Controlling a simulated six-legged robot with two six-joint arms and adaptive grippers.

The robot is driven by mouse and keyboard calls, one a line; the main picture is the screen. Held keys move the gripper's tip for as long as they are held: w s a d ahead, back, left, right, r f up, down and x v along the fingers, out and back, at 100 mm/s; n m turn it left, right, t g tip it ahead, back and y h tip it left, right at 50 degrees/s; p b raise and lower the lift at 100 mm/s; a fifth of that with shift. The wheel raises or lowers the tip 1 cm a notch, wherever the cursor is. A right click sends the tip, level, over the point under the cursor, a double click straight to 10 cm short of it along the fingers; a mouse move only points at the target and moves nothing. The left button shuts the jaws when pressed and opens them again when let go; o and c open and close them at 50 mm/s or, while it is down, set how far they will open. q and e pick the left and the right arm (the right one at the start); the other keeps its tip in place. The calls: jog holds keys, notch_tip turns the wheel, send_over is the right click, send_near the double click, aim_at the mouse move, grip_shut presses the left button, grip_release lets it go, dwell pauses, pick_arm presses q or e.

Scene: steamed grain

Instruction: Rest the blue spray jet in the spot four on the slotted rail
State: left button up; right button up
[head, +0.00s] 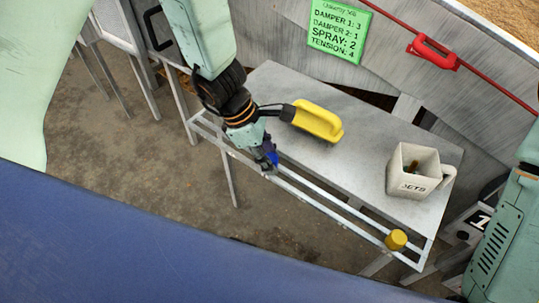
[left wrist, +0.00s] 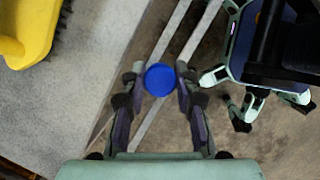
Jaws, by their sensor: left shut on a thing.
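The blue spray jet (left wrist: 160,79) shows as a round blue cap between the fingertips of my left gripper (left wrist: 158,86) in the left wrist view. In the head view the left gripper (head: 266,157) is shut on the blue jet (head: 273,157), over the left half of the slotted rail (head: 330,204). I cannot tell whether the jet touches the rail. The rail runs along the table's near edge as two parallel bars and also shows in the left wrist view (left wrist: 180,35). My right gripper is out of view; only part of the right arm shows at the right edge.
A yellow jet (head: 396,239) sits at the rail's right end. A white mug marked JETS (head: 405,183) and a yellow brush (head: 318,121) stand on the grey table (head: 350,150). A green sign (head: 340,30) and a red handle (head: 433,50) are at the back.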

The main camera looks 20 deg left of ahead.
pick_arm(q)
jog(key=o, duration=1.2)
jog(key=shift+c, duration=0.2)
jog(key=v, duration=1.2)
